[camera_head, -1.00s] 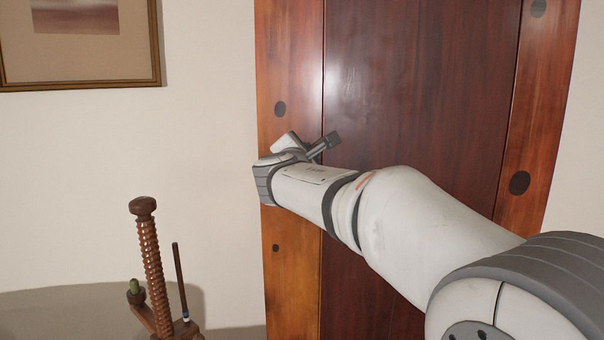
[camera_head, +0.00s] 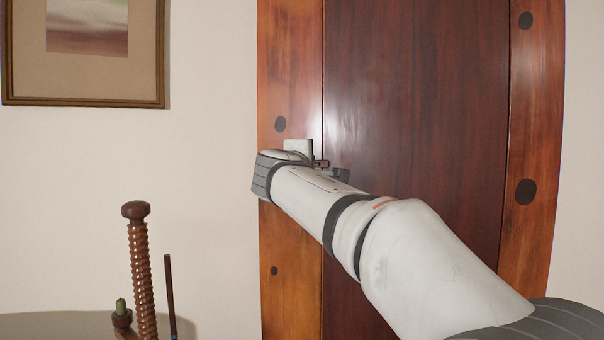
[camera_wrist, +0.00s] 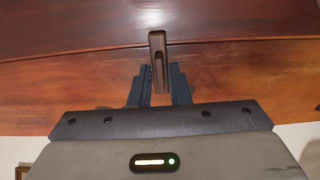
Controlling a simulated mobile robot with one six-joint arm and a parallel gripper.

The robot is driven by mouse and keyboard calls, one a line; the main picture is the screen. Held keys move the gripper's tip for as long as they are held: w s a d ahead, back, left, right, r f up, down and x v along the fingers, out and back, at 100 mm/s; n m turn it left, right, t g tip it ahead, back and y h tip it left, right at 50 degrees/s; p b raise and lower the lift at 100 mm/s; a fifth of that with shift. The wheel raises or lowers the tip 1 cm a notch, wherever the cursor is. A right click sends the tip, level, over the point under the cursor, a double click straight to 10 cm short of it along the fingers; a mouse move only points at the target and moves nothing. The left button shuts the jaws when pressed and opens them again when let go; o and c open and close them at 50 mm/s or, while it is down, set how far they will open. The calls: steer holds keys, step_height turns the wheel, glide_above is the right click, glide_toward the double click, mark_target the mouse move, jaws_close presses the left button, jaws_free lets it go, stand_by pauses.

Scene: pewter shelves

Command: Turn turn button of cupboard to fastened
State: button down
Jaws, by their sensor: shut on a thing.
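The turn button (camera_wrist: 157,45) is a small brown bar in the wrist view. It lies across the seam between the dark red cupboard door (camera_head: 420,90) and the lighter orange-brown frame (camera_head: 290,60). My gripper (camera_wrist: 160,72) is shut on the button, with one dark finger on each side of it. In the head view, a small brown end of the button (camera_head: 321,163) shows at the seam, pointing sideways. My wrist hides the rest of it and most of the fingers.
A wooden stand with a threaded post (camera_head: 142,270) and a thin dark rod (camera_head: 170,295) stands at lower left. A framed picture (camera_head: 85,98) hangs on the pale wall. Dark round plugs dot the cupboard frame. The space before the door's upper part is clear.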

stand_by(0.5)
steer(key=c, duration=1.6)
jaws_free()
steer(key=shift+o, duration=0.2)
steer(key=s+a, duration=0.1)
steer(key=s, duration=0.6)
steer(key=shift+s+a, duration=0.2)
steer(key=shift+s, duration=0.1)
steer(key=shift+d, duration=0.1)
